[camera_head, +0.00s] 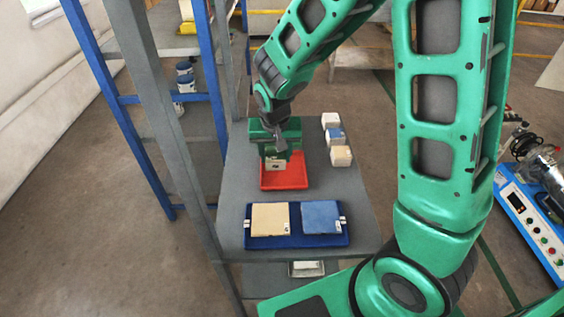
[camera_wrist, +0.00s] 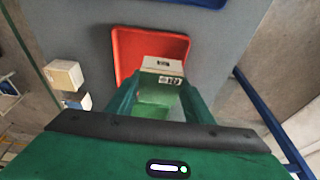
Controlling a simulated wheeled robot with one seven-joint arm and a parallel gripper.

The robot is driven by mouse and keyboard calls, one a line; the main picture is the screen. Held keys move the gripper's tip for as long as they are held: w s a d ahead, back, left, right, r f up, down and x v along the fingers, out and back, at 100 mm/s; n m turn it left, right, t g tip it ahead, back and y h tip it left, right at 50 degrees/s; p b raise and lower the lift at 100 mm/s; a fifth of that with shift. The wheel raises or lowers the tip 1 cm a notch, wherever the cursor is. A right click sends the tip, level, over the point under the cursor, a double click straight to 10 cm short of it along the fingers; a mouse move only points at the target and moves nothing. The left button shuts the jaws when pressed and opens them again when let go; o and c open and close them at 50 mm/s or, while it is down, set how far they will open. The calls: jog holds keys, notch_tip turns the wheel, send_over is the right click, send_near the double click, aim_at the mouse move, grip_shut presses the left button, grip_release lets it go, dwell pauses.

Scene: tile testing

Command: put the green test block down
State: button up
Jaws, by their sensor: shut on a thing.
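My gripper (camera_head: 277,158) is over the red tray (camera_head: 285,184) on the grey table. It is shut on the green test block (camera_wrist: 156,98). In the wrist view the block is between the two green fingers, green on the face toward me, with a cream end face (camera_wrist: 163,66) carrying a dark printed label. In the head view the block's pale labelled face (camera_head: 275,163) shows below the gripper, above or within the tray's rear part. The wrist view shows the red tray (camera_wrist: 128,50) around and beyond the block. I cannot tell whether the block touches the tray floor.
Several small blocks (camera_head: 341,156) stand in a row at the table's right side. A blue tray (camera_head: 293,240) at the table's front holds a cream tile (camera_head: 270,219) and a blue tile (camera_head: 321,217). A blue-and-grey rack (camera_head: 118,110) stands left of the table.

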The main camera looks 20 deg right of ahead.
aim_at(284, 153)
jog(key=w+d+f, duration=0.2)
jog(key=d, duration=0.1)
jog(key=shift+w+d+f, duration=0.25)
jog(key=shift+w+f, duration=0.1)
jog(key=shift+f, duration=2.05)
jog(key=o, duration=1.3)
jog(key=shift+f, duration=0.1)
jog(key=v, duration=1.2)
jog(key=shift+s, duration=0.1)
